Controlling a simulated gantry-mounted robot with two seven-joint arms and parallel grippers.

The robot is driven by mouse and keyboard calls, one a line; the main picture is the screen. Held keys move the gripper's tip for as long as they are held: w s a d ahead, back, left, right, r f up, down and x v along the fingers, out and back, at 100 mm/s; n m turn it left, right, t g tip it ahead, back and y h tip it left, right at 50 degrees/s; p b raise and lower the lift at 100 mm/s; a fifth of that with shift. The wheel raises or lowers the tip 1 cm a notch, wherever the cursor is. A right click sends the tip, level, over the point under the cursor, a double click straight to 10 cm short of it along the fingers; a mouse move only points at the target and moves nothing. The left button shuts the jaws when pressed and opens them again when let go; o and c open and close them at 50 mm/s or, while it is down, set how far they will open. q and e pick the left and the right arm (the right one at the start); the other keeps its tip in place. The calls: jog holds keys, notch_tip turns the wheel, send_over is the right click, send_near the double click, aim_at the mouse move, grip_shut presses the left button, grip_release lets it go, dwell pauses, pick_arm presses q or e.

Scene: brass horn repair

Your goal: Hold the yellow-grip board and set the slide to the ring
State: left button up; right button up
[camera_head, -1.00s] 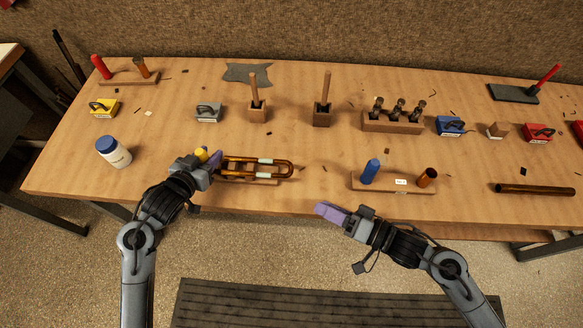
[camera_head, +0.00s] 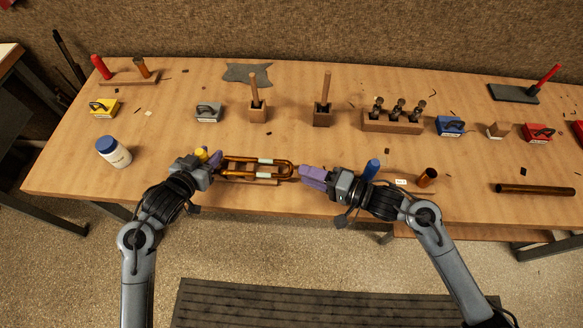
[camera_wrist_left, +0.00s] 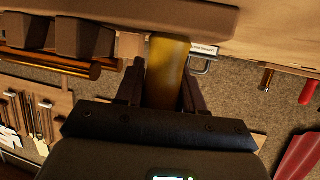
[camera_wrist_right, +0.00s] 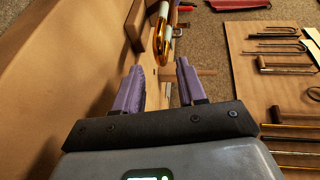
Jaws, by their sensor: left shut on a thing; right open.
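The yellow grip (camera_head: 201,154) stands at the left end of a wooden board (camera_head: 250,181) near the table's front edge. My left gripper (camera_head: 212,160) is shut on it; the grip also shows between the fingers in the left wrist view (camera_wrist_left: 167,72). A U-shaped brass slide (camera_head: 245,160) with pale bands lies along the board, its bend toward the right. The ring on it is too small to make out. My right gripper (camera_head: 303,174) is open and empty, just right of the slide's bend. In the right wrist view the slide (camera_wrist_right: 166,30) shows beyond the open fingers (camera_wrist_right: 160,88).
A second board with a blue grip (camera_head: 372,168) and a brown cup (camera_head: 427,177) is partly behind my right arm. A dark tube (camera_head: 535,189) lies at right. Holders and weights line the back.

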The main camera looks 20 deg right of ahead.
aim_at(292, 169)
jog(key=shift+x, duration=2.9)
jog(key=shift+d+f, duration=0.1)
jog(key=shift+c, duration=0.4)
grip_shut()
